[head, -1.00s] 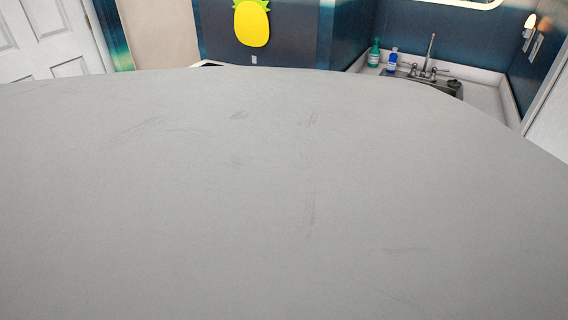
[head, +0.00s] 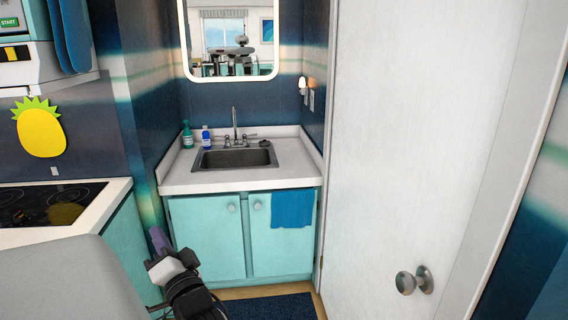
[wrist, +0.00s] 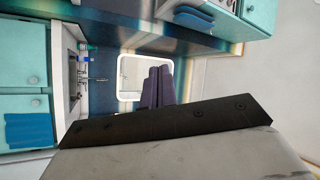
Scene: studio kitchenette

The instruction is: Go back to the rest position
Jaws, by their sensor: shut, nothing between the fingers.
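My gripper (head: 158,238) shows in the lower left of the head view, in front of the left end of the teal sink cabinet. Its purple fingers point up and away from me. In the wrist view my gripper (wrist: 159,86) has its two fingers together with nothing between them. The fingers stand free and apart from the cabinet and counter as far as I can tell. Part of my arm is hidden behind the grey shape at the lower left of the head view.
A sink (head: 235,157) sits in a white counter (head: 190,181) above teal cabinet doors (head: 205,237). A black cooktop (head: 48,204) is on the left. A white door (head: 430,150) with a round knob (head: 414,281) fills the right. A dark mat (head: 270,307) lies on the floor.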

